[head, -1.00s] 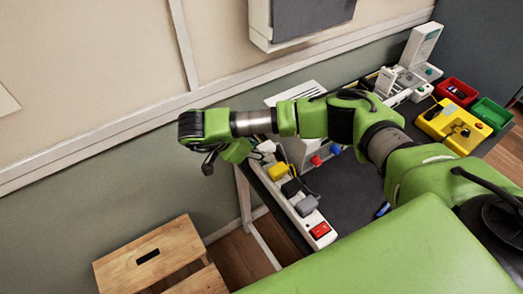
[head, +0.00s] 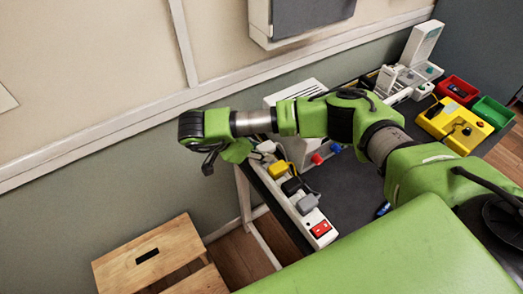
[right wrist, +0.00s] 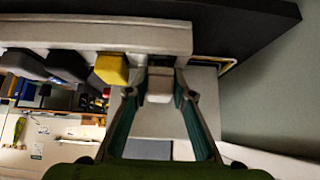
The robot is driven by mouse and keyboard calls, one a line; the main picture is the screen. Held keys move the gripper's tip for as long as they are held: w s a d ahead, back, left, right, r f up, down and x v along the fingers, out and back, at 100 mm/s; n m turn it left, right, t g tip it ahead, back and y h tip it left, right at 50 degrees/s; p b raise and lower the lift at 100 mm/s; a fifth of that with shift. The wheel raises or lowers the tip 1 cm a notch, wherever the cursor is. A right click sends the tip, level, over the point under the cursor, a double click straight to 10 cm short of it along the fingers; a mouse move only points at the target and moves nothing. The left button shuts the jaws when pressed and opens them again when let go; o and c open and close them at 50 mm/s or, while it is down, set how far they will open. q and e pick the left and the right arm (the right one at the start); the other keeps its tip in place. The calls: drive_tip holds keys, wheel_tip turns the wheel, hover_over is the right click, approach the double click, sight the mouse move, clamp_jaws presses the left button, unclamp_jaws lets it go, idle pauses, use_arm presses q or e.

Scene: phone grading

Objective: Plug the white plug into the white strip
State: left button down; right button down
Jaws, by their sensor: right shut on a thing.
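The white strip (head: 286,196) lies along the left edge of the dark table, with a red switch at its near end. In the right wrist view the white strip (right wrist: 60,33) runs across the top. My right gripper (right wrist: 160,84) is shut on the white plug (right wrist: 160,88), with one finger on each side of it. The plug is right at the strip, beside the yellow plug (right wrist: 112,68); I cannot tell whether it is seated. In the head view my right gripper (head: 257,153) is at the strip's far end, partly hidden by my arm. My left gripper is not in view.
The yellow plug (head: 279,168), a black plug (head: 291,186) and a grey plug (head: 308,203) sit in the strip. A red bin (head: 455,90), a green bin (head: 492,112) and a yellow box (head: 452,126) stand at the right. A wooden stool (head: 150,255) is on the floor.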

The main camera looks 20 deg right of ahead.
drive_tip(key=shift+s+f+b, duration=0.15)
drive_tip(key=shift+f+b, duration=0.3)
drive_tip(key=shift+f, duration=0.1)
drive_tip(key=c, duration=1.7)
unclamp_jaws()
drive_tip(key=shift+a, duration=0.1)
drive_tip(key=shift+f, duration=0.15)
drive_tip(key=shift+d+r+v, duration=0.1)
drive_tip(key=shift+v, duration=1.95)
drive_tip(key=shift+d+r+v, duration=0.15)
drive_tip(key=shift+v, duration=1.9)
